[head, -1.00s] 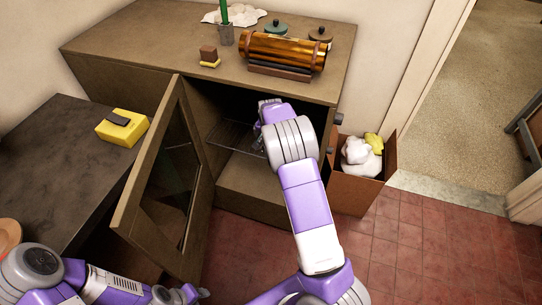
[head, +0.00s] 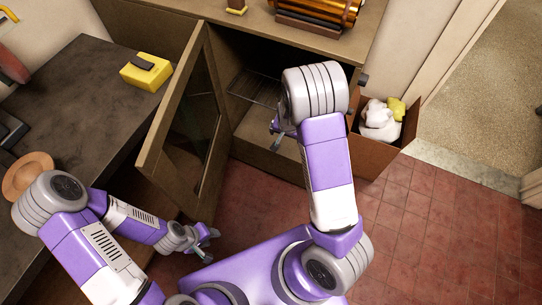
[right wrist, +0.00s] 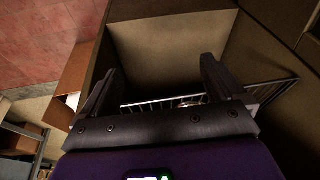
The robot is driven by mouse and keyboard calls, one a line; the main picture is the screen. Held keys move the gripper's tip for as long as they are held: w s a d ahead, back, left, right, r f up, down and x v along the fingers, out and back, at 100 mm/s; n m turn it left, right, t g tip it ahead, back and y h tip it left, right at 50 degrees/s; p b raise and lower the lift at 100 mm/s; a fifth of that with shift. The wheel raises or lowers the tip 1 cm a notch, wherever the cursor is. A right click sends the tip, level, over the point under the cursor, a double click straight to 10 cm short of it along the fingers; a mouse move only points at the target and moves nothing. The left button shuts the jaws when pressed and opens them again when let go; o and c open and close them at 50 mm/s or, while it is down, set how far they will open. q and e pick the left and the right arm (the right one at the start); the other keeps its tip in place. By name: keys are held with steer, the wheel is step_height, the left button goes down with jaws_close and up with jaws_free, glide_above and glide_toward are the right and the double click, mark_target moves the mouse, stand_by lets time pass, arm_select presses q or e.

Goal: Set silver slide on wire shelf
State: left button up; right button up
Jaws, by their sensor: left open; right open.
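The wire shelf (head: 252,88) spans the inside of the open cabinet in the head view, and its rods (right wrist: 278,88) cross beyond my fingers in the right wrist view. A small shiny silver thing (right wrist: 190,101) shows at the shelf between my fingers; it may be the silver slide, but too little shows to be sure. My right gripper (head: 277,130) is open and empty just in front of the cabinet opening; its spread fingers also show in the right wrist view (right wrist: 160,85). My left gripper (head: 207,240) is open and empty, low near the glass door's bottom corner.
The cabinet's glass door (head: 190,120) stands open on the left. A dark counter (head: 75,115) with a yellow box (head: 146,72) lies beyond it. A brown bin (head: 385,150) with white and yellow contents stands right of the cabinet. The red tile floor (head: 430,240) is clear at right.

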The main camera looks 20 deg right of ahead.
steer(key=s+a+f+n+g+y, duration=0.2)
steer(key=s+a+f+n, duration=0.1)
steer(key=s+a+f, duration=0.55)
steer(key=s+a+f+n+y, duration=0.2)
steer(key=s+a+n+y, duration=0.1)
steer(key=s+a, duration=0.7)
steer(key=shift+s+f+y, duration=0.2)
steer(key=shift+s+y, duration=0.1)
steer(key=shift+s, duration=0.6)
